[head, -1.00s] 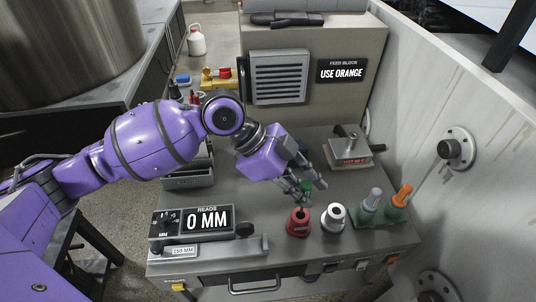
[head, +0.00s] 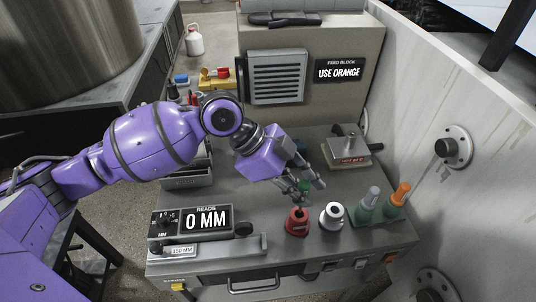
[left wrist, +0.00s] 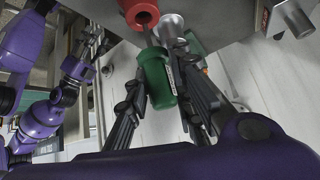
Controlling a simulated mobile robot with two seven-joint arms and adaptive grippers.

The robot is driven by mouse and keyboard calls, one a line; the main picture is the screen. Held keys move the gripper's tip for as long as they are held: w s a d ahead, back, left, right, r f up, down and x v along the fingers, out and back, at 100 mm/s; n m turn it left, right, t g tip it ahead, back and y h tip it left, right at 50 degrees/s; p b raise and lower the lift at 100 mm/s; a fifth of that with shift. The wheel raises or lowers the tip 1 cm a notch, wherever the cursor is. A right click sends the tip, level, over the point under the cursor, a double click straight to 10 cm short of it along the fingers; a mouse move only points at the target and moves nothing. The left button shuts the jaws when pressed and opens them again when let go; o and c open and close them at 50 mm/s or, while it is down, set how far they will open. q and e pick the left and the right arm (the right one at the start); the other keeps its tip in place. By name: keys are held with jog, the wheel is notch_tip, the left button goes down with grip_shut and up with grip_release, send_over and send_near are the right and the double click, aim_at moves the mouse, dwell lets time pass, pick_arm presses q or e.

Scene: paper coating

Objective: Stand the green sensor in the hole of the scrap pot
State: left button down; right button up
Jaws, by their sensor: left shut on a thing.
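My left gripper (head: 304,188) is shut on the green sensor (head: 304,185), just above and behind the red pot in the head view. In the left wrist view, the green sensor (left wrist: 157,78) sits between the two dark fingers, its thin grey tip pointing at the red pot (left wrist: 141,12). The red pot (head: 297,223) stands upright on the bench with a hole in its top; it is apparently the scrap pot, though no label is readable. The sensor's tip looks close to the hole; whether it touches is unclear. My right gripper (left wrist: 92,42) seems to show dimly in the left wrist view.
A white pot (head: 332,216) stands close right of the red one. Two green holders, one with a grey plug (head: 374,194) and one with an orange plug (head: 402,190), stand farther right. A gauge reading 0 MM (head: 205,220) lies left. A metal block (head: 350,150) is behind.

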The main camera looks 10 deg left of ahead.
aim_at(299, 210)
pick_arm(q)
jog(key=shift+f, duration=0.7)
pick_arm(e)
jog(key=shift+s+a+f, duration=0.25)
jog(key=shift+a+f, duration=0.05)
jog(key=shift+f, duration=0.1)
pick_arm(q)
jog(key=shift+f+b, duration=0.5)
jog(key=shift+f, duration=0.35)
pick_arm(e)
jog(key=shift+s+d+f, duration=0.25)
jog(key=shift+s+f, duration=0.2)
jog(key=shift+f, duration=0.05)
pick_arm(q)
jog(key=shift+f+b, duration=0.35)
jog(key=shift+f, duration=0.6)
pick_arm(e)
jog(key=shift+s+a+f+g, duration=0.2)
jog(key=shift+s+f+g, duration=0.1)
jog(key=shift+f, duration=0.15)
pick_arm(q)
jog(key=c, duration=1.4)
grip_release()
jog(key=shift+c, duration=0.2)
jog(key=shift+w, duration=0.1)
pick_arm(e)
jog(key=shift+s+d, duration=0.1)
jog(key=shift+d, duration=0.1)
